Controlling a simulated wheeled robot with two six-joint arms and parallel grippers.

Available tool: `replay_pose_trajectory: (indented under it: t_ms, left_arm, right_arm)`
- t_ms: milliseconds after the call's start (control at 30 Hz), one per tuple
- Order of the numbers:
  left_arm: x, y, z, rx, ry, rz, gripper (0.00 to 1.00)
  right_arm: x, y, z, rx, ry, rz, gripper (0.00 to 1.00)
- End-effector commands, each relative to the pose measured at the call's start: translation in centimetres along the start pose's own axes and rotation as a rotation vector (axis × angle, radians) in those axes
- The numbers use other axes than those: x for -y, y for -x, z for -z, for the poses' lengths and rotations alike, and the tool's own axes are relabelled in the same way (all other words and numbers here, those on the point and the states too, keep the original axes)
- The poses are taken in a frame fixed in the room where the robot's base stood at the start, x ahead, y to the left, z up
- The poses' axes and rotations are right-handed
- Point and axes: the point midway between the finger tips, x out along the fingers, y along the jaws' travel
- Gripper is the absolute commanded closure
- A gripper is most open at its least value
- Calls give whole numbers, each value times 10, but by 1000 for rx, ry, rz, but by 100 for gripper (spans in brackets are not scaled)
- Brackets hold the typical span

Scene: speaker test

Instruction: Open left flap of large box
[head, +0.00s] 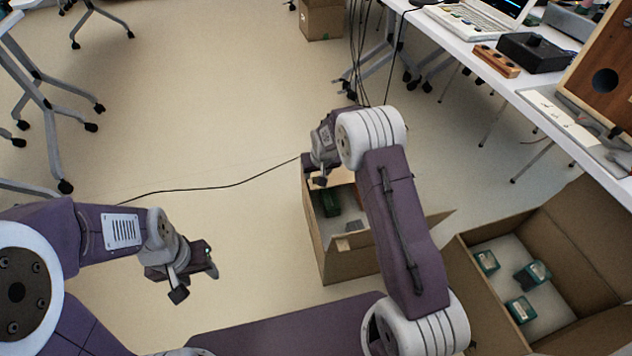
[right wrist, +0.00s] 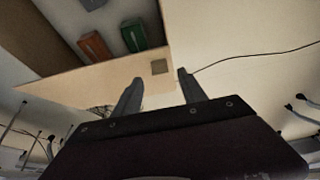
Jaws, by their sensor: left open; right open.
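An open cardboard box (head: 348,266) stands on the floor mid-picture in the head view, partly hidden by my right arm. Dark green items lie in it, and a flap sticks out to its right. A larger-looking open box (head: 570,235) stands at the lower right with several green items inside. My right gripper (head: 316,172) is open at the far left corner of the middle box. In the right wrist view, a cardboard panel (right wrist: 100,82) with a square patch passes behind its left finger; its edge lies between the fingertips (right wrist: 158,88). Contact is unclear. My left gripper (head: 196,281) is open and empty, left of the middle box.
A white table (head: 455,45) with a laptop (head: 490,15), a black box (head: 537,52) and a wooden speaker (head: 605,80) runs along the upper right. A black cable (head: 215,187) crosses the floor. Wheeled table legs (head: 45,95) stand at the upper left.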

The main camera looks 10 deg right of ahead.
Motion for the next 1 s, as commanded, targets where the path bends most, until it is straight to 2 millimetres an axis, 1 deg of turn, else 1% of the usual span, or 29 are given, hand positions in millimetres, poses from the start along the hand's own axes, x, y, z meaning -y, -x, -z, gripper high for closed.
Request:
replay_pose_trajectory:
  t_ms: [33, 100, 200, 300, 567, 600, 667, 700, 733, 767, 1000]
  left_arm:
    - [0, -14, -2, 0, 0, 0, 51]
    - [0, -22, -2, 0, 0, 0, 51]
    - [1, -28, -3, 1, 0, 0, 51]
    - [1, -31, -3, 0, 0, 0, 51]
    - [1, -30, -3, 0, 0, 0, 51]
    - [1, -30, -3, 0, 0, 0, 51]
    - [1, -30, -3, 0, 0, 0, 51]
    - [1, -30, -3, 0, 0, 0, 51]
    - [1, -30, -3, 0, 0, 0, 51]
    - [1, -30, -3, 0, 0, 0, 51]
    - [1, -30, -3, 0, 0, 0, 51]
  right_arm:
    - [0, -19, -3, 1, -1, 0, 51]
    - [0, -31, -3, -1, -1, 0, 51]
    - [0, -42, -2, -1, -1, 0, 51]
    - [0, -48, -1, 0, -1, 0, 51]
    - [0, -47, 0, 0, 0, 0, 51]
    - [0, -47, 0, 0, 0, 0, 62]
    - [0, -47, 0, 0, 0, 0, 79]
    - [0, -47, 0, 0, 0, 0, 90]
    - [0, -47, 0, 0, 0, 0, 98]
    - [0, -47, 0, 0, 0, 0, 100]
    - [0, -47, 0, 0, 0, 0, 100]
